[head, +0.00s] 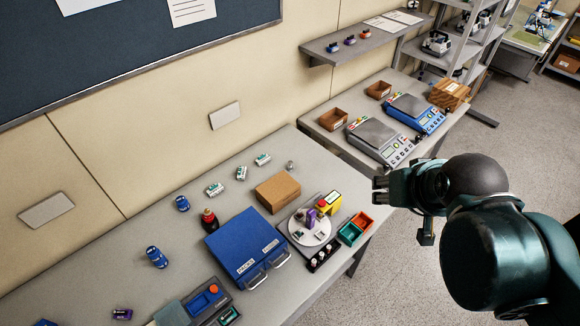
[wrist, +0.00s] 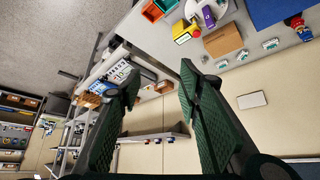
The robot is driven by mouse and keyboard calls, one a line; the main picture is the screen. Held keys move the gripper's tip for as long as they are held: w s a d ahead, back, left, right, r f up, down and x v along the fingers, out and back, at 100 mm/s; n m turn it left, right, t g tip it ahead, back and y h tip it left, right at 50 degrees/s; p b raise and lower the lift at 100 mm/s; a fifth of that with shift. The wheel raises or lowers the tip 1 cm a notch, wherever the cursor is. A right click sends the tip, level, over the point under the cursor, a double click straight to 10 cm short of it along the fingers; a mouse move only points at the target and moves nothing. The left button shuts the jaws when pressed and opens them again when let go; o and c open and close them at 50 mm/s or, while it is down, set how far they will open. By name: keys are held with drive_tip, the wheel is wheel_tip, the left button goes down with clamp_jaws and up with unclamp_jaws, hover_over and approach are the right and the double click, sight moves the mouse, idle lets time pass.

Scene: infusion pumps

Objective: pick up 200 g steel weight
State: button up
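A small grey metallic piece (head: 290,165), which looks like a steel weight, stands on the near bench behind the cardboard box. Its marking is too small to read, so I cannot confirm 200 g. In the wrist view a small grey thing (wrist: 204,59) near the box may be the same piece. My gripper (head: 379,190) is in the air to the right of the near bench's end, well apart from that piece. In the wrist view its two green fingers (wrist: 158,85) are spread with nothing between them.
The near bench holds a cardboard box (head: 278,191), a blue case (head: 245,248), a round white tray (head: 300,237), a yellow block (head: 329,204) and several small bottles and packs. Scales (head: 380,140) stand on the far bench. A wall shelf (head: 350,45) hangs above. Floor on the right is clear.

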drive_tip(key=shift+w, duration=0.1)
idle(0.3)
drive_tip(key=n+g+b, duration=0.5)
drive_tip(key=n+g, duration=0.2)
drive_tip(key=n, duration=0.8)
hover_over(291, 162)
wheel_tip(291, 162, down, 30)
drive_tip(key=shift+d+r, duration=0.1)
drive_tip(key=shift+a+f, duration=0.2)
drive_tip(key=shift+f, duration=0.3)
drive_tip(key=shift+f, duration=0.1)
